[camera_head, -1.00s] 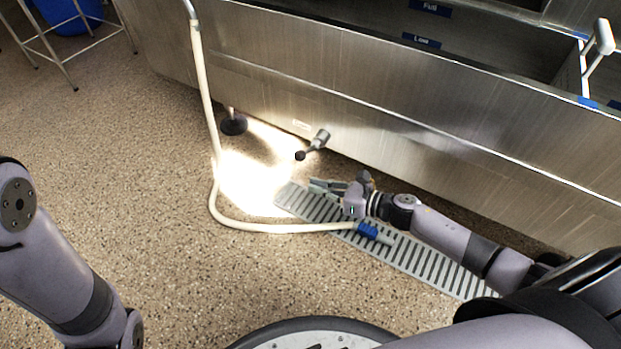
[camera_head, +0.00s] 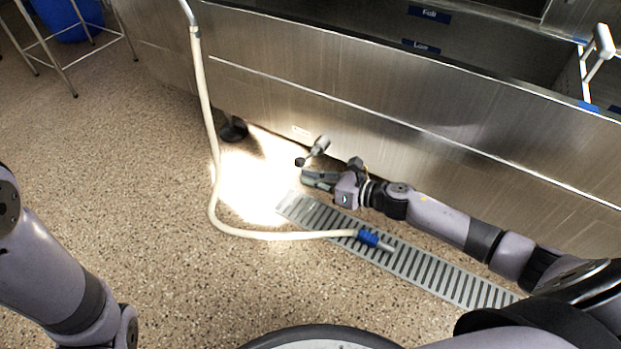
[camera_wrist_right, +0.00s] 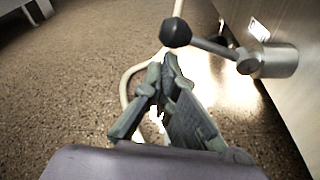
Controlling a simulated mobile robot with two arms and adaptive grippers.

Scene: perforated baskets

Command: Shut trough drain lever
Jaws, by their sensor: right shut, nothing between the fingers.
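The drain lever (camera_head: 313,151) sticks out from the lower front of the steel trough (camera_head: 400,110), a short rod with a dark ball knob at its end. In the right wrist view the lever (camera_wrist_right: 215,46) lies ahead, its black knob (camera_wrist_right: 175,32) pointing left and its grey cylinder meeting the trough wall. My right gripper (camera_head: 306,180) is shut and empty, just below the knob in the head view. Its fingertips (camera_wrist_right: 165,62) appear close to the knob; I cannot tell whether they touch. My left arm shows at the left edge, but its gripper is out of view.
A cream hose (camera_head: 212,160) hangs down and curves along the floor to a blue-collared nozzle (camera_head: 368,238) on the floor drain grate (camera_head: 440,277). A trough foot (camera_head: 233,130) stands left of the lever. A stand and blue bin (camera_head: 68,18) are at upper left.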

